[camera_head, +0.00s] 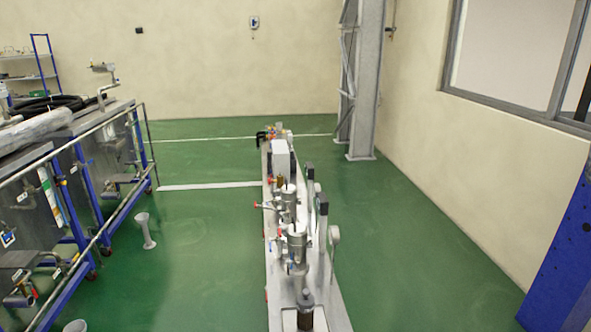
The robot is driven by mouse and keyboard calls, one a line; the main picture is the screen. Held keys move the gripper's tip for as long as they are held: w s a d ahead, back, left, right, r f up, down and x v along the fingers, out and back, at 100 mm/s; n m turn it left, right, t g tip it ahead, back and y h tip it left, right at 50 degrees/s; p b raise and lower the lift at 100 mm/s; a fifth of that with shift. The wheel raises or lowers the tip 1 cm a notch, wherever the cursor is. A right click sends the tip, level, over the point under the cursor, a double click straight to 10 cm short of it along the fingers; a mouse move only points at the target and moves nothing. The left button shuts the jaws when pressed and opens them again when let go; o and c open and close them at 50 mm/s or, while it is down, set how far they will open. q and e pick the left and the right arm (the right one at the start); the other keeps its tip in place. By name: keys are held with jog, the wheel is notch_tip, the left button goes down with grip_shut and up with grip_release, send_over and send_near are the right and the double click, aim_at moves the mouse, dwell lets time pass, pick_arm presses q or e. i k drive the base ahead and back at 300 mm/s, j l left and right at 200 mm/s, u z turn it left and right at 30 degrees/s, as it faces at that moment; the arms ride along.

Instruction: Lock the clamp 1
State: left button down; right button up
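Neither of my grippers is in the head view. I cannot tell which part is clamp 1; small fittings with red and blue handles are too small to make out. A long narrow metal bench (330,303) runs away from me in the middle, carrying silver cylindrical units (297,243), dark upright plates (323,215) and a pale box-shaped unit (281,160). On the left stand metal tanks (30,222) on blue wheeled frames with a rail in front. Small white-and-blue fittings (8,237) sit on the tank fronts.
A pale stand (145,230) is on the green floor between the tanks and the bench. A grey steel column (362,80) stands by the right wall. A blue post (567,260) is at right. Green floor (420,260) is clear right of the bench.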

aim_at(261, 206)
jog(key=i+j, duration=0.1)
jog(key=j, duration=0.3)
jog(key=i+j, duration=0.1)
jog(key=j, duration=0.3)
jog(key=i+j+z, duration=0.1)
jog(key=j, duration=0.3)
jog(key=i+j, duration=0.15)
jog(key=j, duration=0.7)
jog(key=i+j+z, duration=0.1)
jog(key=i+j, duration=0.3)
jog(key=i, duration=0.25)
jog(key=i+j, duration=0.5)
jog(key=i+j+z, duration=0.15)
jog(key=i+j, duration=0.3)
jog(key=i, duration=0.3)
